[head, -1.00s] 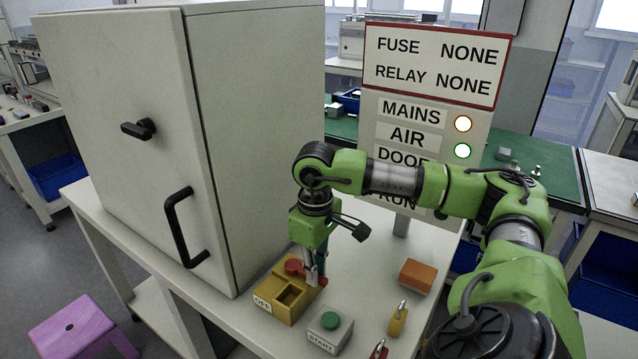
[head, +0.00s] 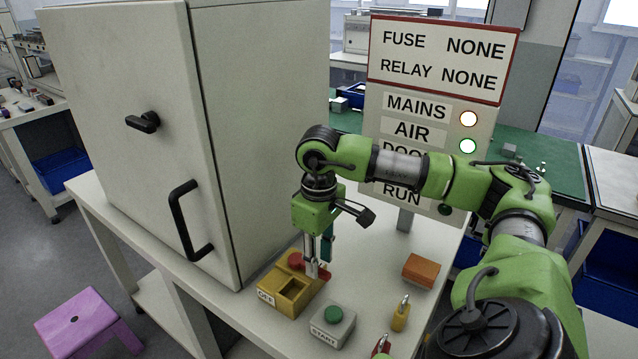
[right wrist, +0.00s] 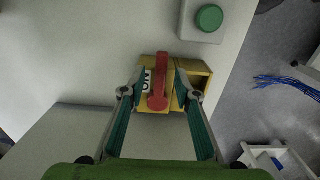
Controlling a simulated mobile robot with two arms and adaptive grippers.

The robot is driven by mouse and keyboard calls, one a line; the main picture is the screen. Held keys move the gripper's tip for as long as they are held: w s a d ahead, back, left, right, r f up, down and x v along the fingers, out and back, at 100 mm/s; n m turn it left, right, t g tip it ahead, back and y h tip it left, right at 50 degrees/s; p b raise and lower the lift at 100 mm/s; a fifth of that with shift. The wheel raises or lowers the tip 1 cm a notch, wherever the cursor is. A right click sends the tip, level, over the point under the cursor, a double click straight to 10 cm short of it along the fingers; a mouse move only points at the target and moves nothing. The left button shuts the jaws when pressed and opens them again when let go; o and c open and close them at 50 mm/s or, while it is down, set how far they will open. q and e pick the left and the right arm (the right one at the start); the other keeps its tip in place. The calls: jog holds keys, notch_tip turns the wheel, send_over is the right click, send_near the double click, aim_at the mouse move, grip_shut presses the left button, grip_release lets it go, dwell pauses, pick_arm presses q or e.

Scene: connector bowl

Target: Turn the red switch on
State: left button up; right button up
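The red switch is a lever (right wrist: 158,88) on a yellow box (head: 275,302). Its rounded red end (head: 295,260) also shows in the head view, left of the fingers. The box has an OFF label (head: 266,297) at its front left, and an ON label (right wrist: 148,78) shows beside the lever in the right wrist view. My right gripper (right wrist: 160,88) points down at the box, its fingers open on either side of the lever. Small gaps seem to show between lever and fingers. The fingers hide part of the lever in the head view.
A START box (head: 331,327) with a green button stands next to the switch box. A tall cabinet (head: 262,130) rises at the left. An orange block (head: 421,270) and a yellow tagged piece (head: 400,315) lie to the right. The sign (head: 443,60) shows MAINS and AIR lamps lit.

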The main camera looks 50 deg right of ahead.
notch_tip(320, 180, up, 10)
jog(key=shift+r, duration=0.15)
dwell(0.7)
